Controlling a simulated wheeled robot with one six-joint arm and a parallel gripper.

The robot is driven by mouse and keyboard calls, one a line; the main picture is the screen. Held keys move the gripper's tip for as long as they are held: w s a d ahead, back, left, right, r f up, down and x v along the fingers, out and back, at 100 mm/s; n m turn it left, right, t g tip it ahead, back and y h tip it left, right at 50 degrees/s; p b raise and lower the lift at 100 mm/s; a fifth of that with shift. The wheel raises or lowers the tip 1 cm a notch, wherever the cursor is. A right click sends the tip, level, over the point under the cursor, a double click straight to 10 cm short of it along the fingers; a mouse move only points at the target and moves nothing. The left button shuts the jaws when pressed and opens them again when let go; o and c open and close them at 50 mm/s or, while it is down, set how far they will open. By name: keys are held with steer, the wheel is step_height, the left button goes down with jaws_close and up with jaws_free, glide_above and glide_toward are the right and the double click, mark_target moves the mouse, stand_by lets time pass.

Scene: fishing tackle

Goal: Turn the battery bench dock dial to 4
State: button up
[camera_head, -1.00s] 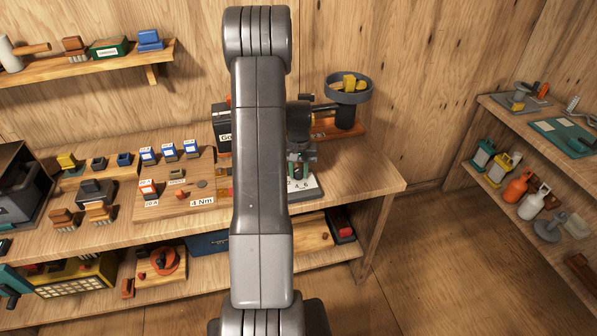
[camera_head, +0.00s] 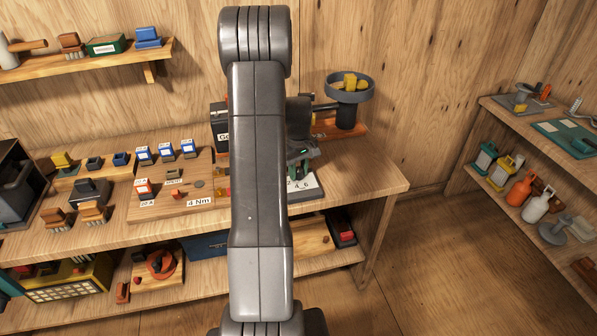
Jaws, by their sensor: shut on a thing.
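The battery bench dock (camera_head: 313,196) sits on the bench top near its right end, right of my arm. Its pale, slanted scale plate (camera_head: 306,187) shows the figures 4 and 6 and part of another. My arm hides the left of the dock. My gripper (camera_head: 297,172) is just over the plate, partly behind my arm. It is shut on the dial, a small dark knob with a green part beside it. The knob is mostly covered by the jaws, and I cannot read which figure it points to.
A board marked 4 Nm (camera_head: 200,202) with blue and orange fuse-like blocks lies left of my arm. A grey round tray on a stand (camera_head: 349,88) rises behind the gripper. A right-hand shelf (camera_head: 488,110) holds bottles. The bench's right end is clear.

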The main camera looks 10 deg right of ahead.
mark_target(298, 169)
stand_by(0.3)
steer(key=o, duration=1)
steer(key=shift+r, duration=0.15)
step_height(298, 169, up, 14)
steer(key=shift+f+b, duration=0.2)
steer(key=shift+b, duration=0.2)
steer(key=shift+f, duration=0.15)
step_height(298, 169, down, 14)
steer(key=shift+r+p, duration=0.15)
steer(key=shift+p, duration=0.2)
